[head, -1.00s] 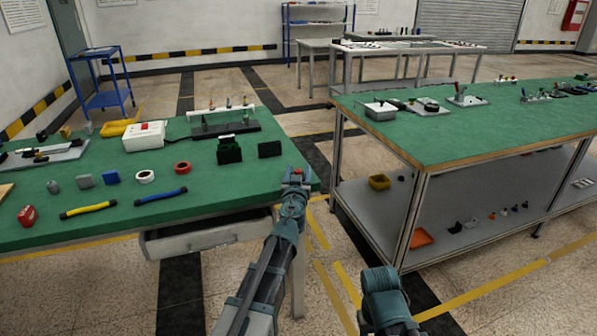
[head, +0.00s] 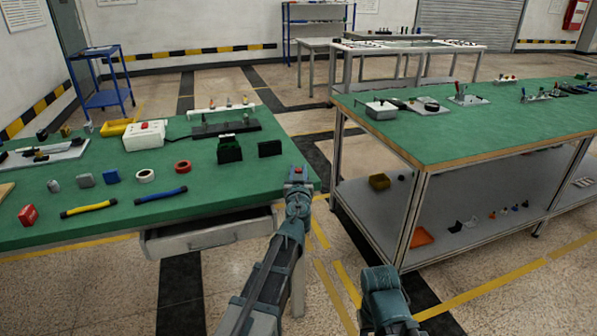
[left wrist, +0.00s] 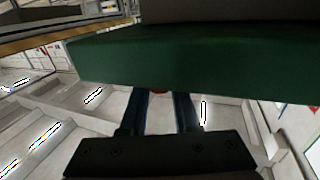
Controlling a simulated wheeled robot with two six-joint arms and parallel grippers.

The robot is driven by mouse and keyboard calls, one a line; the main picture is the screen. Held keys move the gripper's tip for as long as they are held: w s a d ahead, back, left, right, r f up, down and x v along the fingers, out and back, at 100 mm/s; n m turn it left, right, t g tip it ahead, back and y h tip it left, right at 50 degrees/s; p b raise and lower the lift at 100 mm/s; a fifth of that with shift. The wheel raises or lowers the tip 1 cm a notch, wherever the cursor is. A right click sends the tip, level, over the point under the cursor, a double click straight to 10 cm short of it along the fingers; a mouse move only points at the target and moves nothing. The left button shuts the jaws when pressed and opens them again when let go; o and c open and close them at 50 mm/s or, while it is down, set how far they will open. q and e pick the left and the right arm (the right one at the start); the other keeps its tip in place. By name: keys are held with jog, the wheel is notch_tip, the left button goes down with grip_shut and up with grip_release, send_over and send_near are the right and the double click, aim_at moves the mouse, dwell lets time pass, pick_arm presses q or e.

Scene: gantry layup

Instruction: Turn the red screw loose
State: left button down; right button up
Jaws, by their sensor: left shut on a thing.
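The red screw (head: 298,170) shows as a small red spot at the right front corner of the left green-topped bench. My left gripper (head: 298,182) is at that corner, shut on the red screw. In the left wrist view the screw (left wrist: 158,92) is a sliver of red between the two dark fingers (left wrist: 158,108). A green slab edge hides the rest of it there. Part of my right arm shows at the bottom of the head view, but its gripper is out of view.
The left bench (head: 225,185) holds a white box (head: 144,136) with a red button, tape rolls, screwdriver-like tools and black blocks. A drawer (head: 205,237) stands partly open below its front edge. A second green bench (head: 470,125) stands to the right across a gap.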

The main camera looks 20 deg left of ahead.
pick_arm(q)
jog(key=n+g+y, duration=0.1)
jog(key=n+y, duration=0.1)
jog(key=y, duration=0.1)
jog(key=n+g+y, duration=0.1)
jog(key=n+y, duration=0.1)
jog(key=y, duration=0.1)
jog(key=shift+w+d+g, duration=0.15)
jog(key=shift+w+g, duration=0.05)
jog(key=shift+g, duration=0.2)
jog(key=n+g+y, duration=0.4)
jog(key=g, duration=0.1)
jog(key=shift+w+n+y, duration=0.1)
jog(key=shift+n+y, duration=0.2)
jog(key=n+g+y, duration=0.1)
jog(key=n+g, duration=0.1)
jog(key=g, duration=0.1)
jog(key=n+g+y, duration=0.1)
jog(key=n+g, duration=0.1)
jog(key=g, duration=0.1)
jog(key=shift+y, duration=0.3)
jog(key=shift+s+n+g, duration=0.2)
jog(key=shift+n+g, duration=1.6)
jog(key=shift+g, duration=0.9)
jog(key=shift+s+g, duration=0.1)
jog(key=shift+g, duration=0.3)
jog(key=c, duration=0.6)
grip_release()
jog(key=shift+a, duration=0.2)
jog(key=shift+c, duration=0.2)
